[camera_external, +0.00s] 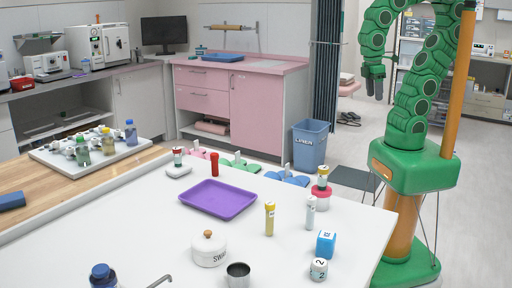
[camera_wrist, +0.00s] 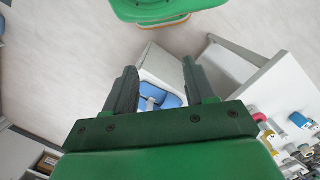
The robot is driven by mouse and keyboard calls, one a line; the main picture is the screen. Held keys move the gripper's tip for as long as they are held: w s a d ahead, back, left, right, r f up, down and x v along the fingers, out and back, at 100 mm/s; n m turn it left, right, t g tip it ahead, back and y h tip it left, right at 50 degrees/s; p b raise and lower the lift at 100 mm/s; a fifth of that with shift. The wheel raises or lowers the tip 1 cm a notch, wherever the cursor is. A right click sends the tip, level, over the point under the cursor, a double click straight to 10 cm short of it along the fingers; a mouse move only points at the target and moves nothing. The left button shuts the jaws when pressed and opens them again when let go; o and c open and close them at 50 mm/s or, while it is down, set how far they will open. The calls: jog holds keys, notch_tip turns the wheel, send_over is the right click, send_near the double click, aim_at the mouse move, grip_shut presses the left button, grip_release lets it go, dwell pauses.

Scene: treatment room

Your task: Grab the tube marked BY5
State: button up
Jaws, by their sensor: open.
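A yellow-capped tube (camera_external: 269,219) stands upright on the white table in the external view. A pale, grey-capped tube (camera_external: 310,212) stands to its right. A red tube (camera_external: 214,164) stands behind the purple tray. The markings on the tubes are too small to read, so I cannot tell which is BY5. My gripper (camera_external: 374,84) hangs high beyond the table's far right side, well away from the tubes. In the wrist view my gripper (camera_wrist: 159,72) is open and empty, pointing toward the floor.
A blue bin (camera_external: 309,146) stands on the floor beyond. Free table surface surrounds the upright tubes.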

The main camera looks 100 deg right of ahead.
notch_tip(320, 180, up, 5)
jog(key=w+a+r+m+g+y, duration=0.15)
jog(key=w+a+m+y, duration=0.6)
jog(key=w+a, duration=1.4)
jog(key=w+a+f+m+t+y, duration=0.1)
jog(key=w+a+m+y, duration=0.25)
jog(key=w+a, duration=0.4)
jog(key=w+a+f+m+t+y, duration=0.15)
jog(key=w+a+m, duration=0.35)
jog(key=w, duration=0.6)
jog(key=g, duration=0.1)
send_near(313, 212)
jog(key=shift+s+a+f+y, duration=0.2)
jog(key=shift+a+f, duration=0.2)
jog(key=shift+a, duration=0.15)
jog(key=shift+s+a+f+y, duration=0.15)
jog(key=shift+a+f, duration=0.2)
jog(key=shift+a, duration=0.2)
jog(key=shift+f, duration=0.2)
jog(key=shift+x, duration=3.9)
jog(key=shift+w+r, duration=0.15)
jog(key=shift+c, duration=0.3)
